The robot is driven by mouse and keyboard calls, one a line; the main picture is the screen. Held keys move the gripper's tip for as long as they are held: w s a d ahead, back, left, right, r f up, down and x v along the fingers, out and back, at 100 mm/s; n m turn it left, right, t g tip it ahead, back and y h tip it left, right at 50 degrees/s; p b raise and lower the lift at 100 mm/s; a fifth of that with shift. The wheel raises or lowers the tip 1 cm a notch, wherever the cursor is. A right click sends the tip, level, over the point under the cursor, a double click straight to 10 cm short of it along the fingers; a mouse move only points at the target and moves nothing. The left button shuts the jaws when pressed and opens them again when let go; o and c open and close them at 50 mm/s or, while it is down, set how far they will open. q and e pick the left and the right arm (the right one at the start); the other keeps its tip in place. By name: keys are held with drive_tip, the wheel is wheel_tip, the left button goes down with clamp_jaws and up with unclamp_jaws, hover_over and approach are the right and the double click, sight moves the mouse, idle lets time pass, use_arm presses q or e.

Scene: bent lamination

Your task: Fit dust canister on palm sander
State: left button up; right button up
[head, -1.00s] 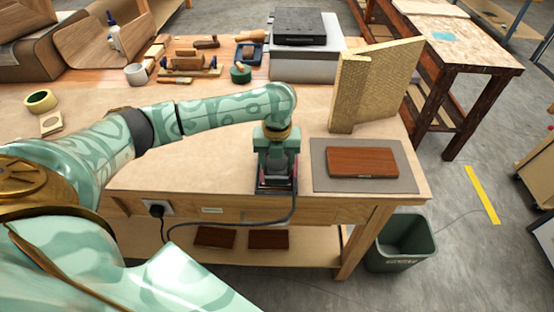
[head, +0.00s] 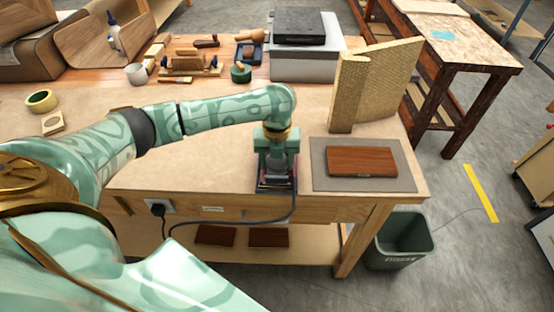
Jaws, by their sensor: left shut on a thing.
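The palm sander (head: 276,181) is a small dark grey tool with a reddish edge, standing near the front edge of the workbench. My left gripper (head: 276,158) comes down over it from above and is shut on it, hiding most of its upper body. A dark cord runs from the sander over the front edge to a socket (head: 160,208) on the bench's front. I cannot make out the dust canister for certain. A short green round piece (head: 240,73) lies at the back of the bench, but I cannot tell what it is. My right gripper is not in view.
A brown wooden board (head: 361,161) lies on a grey mat (head: 325,182) right of the sander. Tan upright panels (head: 375,82) stand behind it. Hand tools, a cup (head: 136,74) and tape (head: 41,101) line the back and left. A bin (head: 402,240) stands at the right front.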

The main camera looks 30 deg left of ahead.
use_arm(q)
drive_tip(key=shift+f, duration=0.25)
idle(0.6)
drive_tip(key=o, duration=0.9)
drive_tip(key=shift+o, duration=0.5)
drive_tip(key=shift+d, duration=0.1)
drive_tip(key=shift+r, duration=0.1)
drive_tip(key=shift+c, duration=0.2)
